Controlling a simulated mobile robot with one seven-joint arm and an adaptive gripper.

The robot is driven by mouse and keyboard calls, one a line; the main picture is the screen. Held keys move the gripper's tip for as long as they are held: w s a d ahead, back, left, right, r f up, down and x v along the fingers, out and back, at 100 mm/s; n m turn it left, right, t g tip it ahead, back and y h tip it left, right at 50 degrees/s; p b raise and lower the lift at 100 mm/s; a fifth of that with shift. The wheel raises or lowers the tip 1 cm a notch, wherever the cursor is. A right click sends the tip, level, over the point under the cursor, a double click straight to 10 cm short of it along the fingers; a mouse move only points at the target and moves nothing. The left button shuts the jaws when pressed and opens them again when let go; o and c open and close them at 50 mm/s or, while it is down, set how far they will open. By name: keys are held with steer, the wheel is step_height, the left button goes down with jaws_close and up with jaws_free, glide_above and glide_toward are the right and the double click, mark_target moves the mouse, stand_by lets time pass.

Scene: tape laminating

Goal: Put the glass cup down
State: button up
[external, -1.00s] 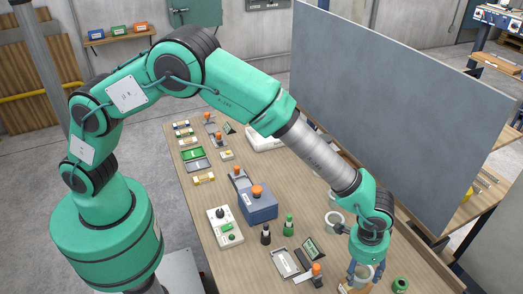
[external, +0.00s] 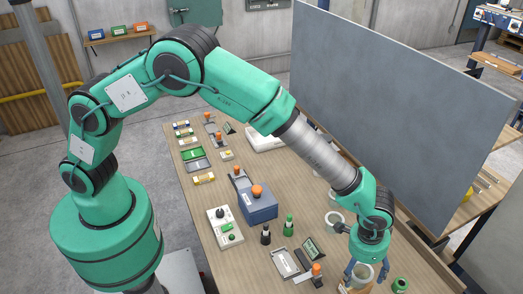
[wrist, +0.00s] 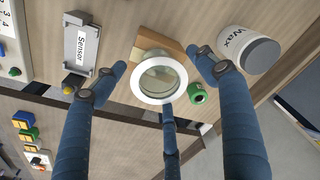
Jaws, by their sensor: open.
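The glass cup (wrist: 158,80) has a pale round rim and clear middle. In the wrist view it sits over a small wooden block (wrist: 141,48), apparently resting on it. It also shows in the external view (external: 362,273), low at the right, under my wrist. My gripper (wrist: 160,76) has blue fingers spread on both sides of the cup, with a third finger below it in the picture. The fingers look apart from the rim. The cup's underside and its contact with the block are hidden.
A green roll (wrist: 197,94) lies close to the right finger. A jar labelled Wax (wrist: 247,50) stands at the right, and a grey Sensor tray (wrist: 88,50) at the left. A tall grey panel (external: 400,100) stands along the table's (external: 205,235) far side.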

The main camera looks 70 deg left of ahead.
step_height(320, 180, up, 12)
steer(key=s+p, duration=0.1)
steer(key=shift+s+a+f, duration=0.15)
steer(key=shift+a, duration=0.1)
stand_by(0.7)
steer(key=s+a+r+n+t, duration=0.1)
steer(key=s+a+r, duration=0.3)
steer(key=a+r, duration=0.9)
steer(key=s+a+r+n+t, duration=0.1)
steer(key=s+a+r, duration=0.2)
steer(key=a+r, duration=1)
steer(key=s+a+r+n+t, duration=0.1)
steer(key=s+a, duration=1.1)
steer(key=a, duration=0.5)
steer(key=s+a+f+n, duration=0.1)
steer(key=s+a, duration=0.3)
steer(key=s, duration=0.3)
steer(key=s+a+f+t, duration=0.1)
steer(key=s+a, duration=0.3)
steer(key=s, duration=0.4)
steer(key=shift+a+f+n+y, duration=0.25)
steer(key=shift+n+y, duration=0.05)
steer(key=shift+n, duration=0.1)
